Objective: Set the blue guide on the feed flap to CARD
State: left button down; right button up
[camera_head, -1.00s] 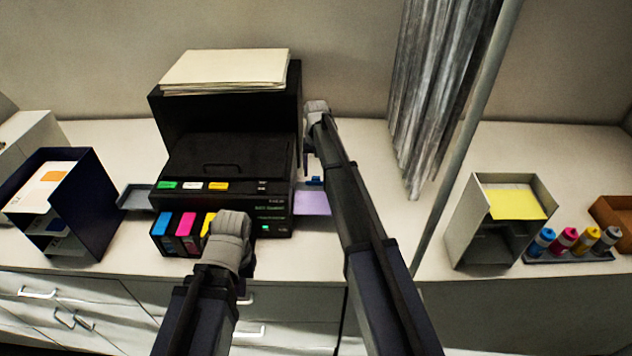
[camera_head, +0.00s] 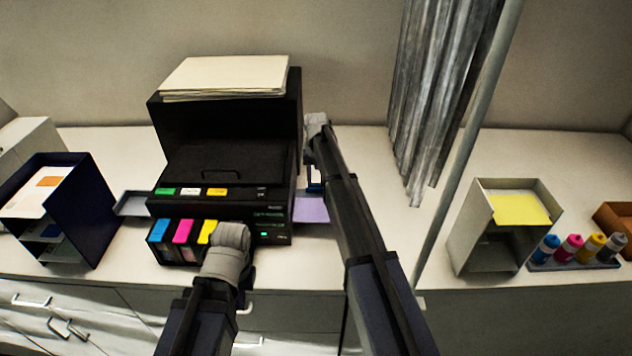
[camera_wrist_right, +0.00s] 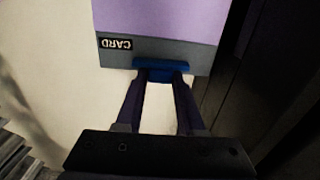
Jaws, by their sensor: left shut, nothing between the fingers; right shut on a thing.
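The feed flap (camera_head: 312,217) juts out from the printer's right side with a lilac sheet (camera_head: 311,207) on it. In the right wrist view, its grey edge strip (camera_wrist_right: 205,54) carries an upside-down CARD label (camera_wrist_right: 115,44). The blue guide (camera_wrist_right: 162,71) sits on that strip, to the right of the label and apart from it. My right gripper (camera_wrist_right: 162,79) is shut on the guide. In the head view, the right arm partly covers the guide (camera_head: 314,187). My left gripper (camera_head: 230,245) is shut and empty in front of the printer, its fingertips mostly hidden.
The black printer (camera_head: 225,160) stands close to the flap, with ink cartridges (camera_head: 182,231) at its front. A dark blue rack (camera_head: 80,195) stands left. A grey holder (camera_head: 475,235) and ink bottles stand right. A grey curtain (camera_head: 430,100) hangs behind my right arm.

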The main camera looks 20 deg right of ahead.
aim_at(316, 195)
grip_shut()
dwell(0.3)
dwell(0.5)
jog(key=shift+s+a, duration=0.2)
jog(key=shift+s, duration=0.6)
jog(key=shift+s+a, duration=0.2)
jog(key=shift+s, duration=0.55)
jog(key=shift+w, duration=0.1)
jog(key=o, duration=0.9)
grip_release()
